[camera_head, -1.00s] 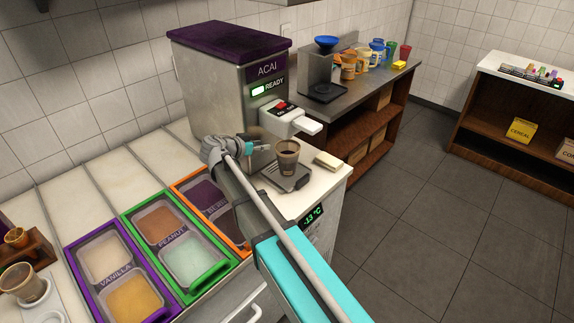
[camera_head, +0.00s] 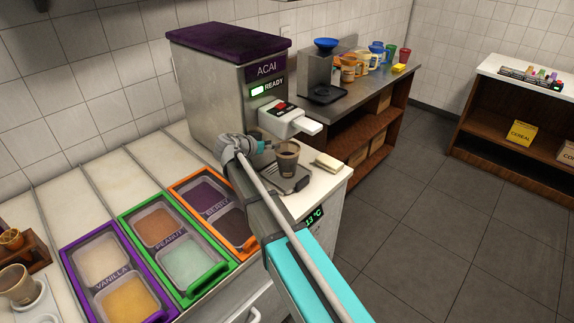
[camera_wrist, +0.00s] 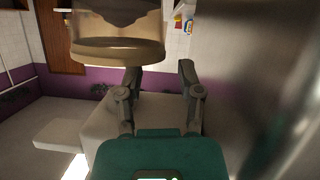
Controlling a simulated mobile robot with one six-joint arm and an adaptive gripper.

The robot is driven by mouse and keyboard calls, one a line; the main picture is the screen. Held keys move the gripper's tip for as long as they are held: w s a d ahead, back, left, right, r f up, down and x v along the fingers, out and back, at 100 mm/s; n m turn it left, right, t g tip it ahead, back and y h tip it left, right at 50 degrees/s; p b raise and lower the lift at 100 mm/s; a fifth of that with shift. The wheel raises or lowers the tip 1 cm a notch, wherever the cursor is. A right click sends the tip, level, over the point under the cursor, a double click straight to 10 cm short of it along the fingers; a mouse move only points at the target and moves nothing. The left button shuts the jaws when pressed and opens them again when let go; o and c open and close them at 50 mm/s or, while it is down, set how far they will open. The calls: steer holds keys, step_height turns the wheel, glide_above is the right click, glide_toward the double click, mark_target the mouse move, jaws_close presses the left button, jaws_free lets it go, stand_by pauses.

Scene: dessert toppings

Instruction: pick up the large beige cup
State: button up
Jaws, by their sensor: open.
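A beige translucent cup (camera_head: 287,158) with dark contents stands upright on a small black-and-steel scale (camera_head: 290,180) below the acai machine's spout. My gripper (camera_head: 264,147) is just left of the cup, at about its height. In the wrist view the cup (camera_wrist: 118,48) fills the upper middle, cut off by the top edge. My gripper's two fingers (camera_wrist: 160,72) are spread apart there and point towards the cup. I cannot tell whether they touch it. Nothing is gripped.
The acai machine (camera_head: 222,90) stands behind my gripper, its spout (camera_head: 290,118) above the cup. A folded cloth (camera_head: 327,162) lies right of the scale. Topping tubs (camera_head: 165,243) sit at the front left. Another similar cup (camera_head: 18,283) stands at far left.

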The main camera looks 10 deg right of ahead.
steer(key=shift+b+x, duration=0.35)
steer(key=shift+x, duration=1)
jaws_close()
